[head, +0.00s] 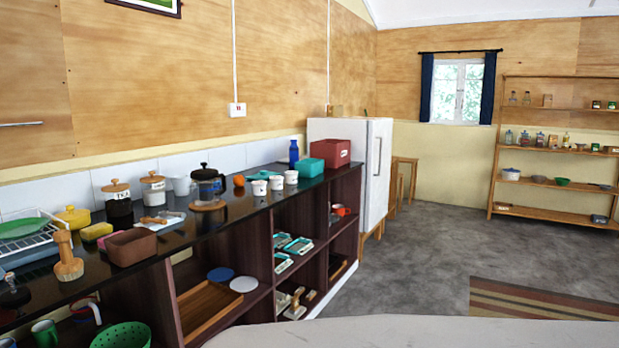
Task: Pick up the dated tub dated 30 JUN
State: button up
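Flat clear tubs with teal lids (298,245) lie in an open compartment under the dark counter, at the middle of the head view. Another teal-edged tub (283,262) lies nearer in the same compartment. They have pale tops, but any dates are too small to read, so I cannot tell which one is dated 30 JUN. My gripper is not in view.
The dark counter (235,208) is crowded with jars, a cafetiere (208,187), white cups and a red box (330,152). A white fridge (375,150) stands beyond its far end. Grey floor (430,240) is open to the right, with a striped rug (540,300).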

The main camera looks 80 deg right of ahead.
aim_at(258, 187)
jog(key=l+z, duration=0.7)
jog(key=l, duration=0.2)
jog(key=i+l+z, duration=0.15)
jog(key=l, duration=0.35)
jog(key=l+z, duration=0.2)
jog(key=l, duration=0.35)
jog(key=i+l, duration=0.1)
jog(key=l, duration=0.3)
jog(key=i+l, duration=0.15)
jog(key=l, duration=0.3)
jog(key=i+l+z, duration=0.1)
jog(key=l, duration=0.3)
jog(key=i+l, duration=0.1)
jog(key=l, duration=0.35)
jog(key=i+l, duration=0.15)
jog(key=l, duration=0.25)
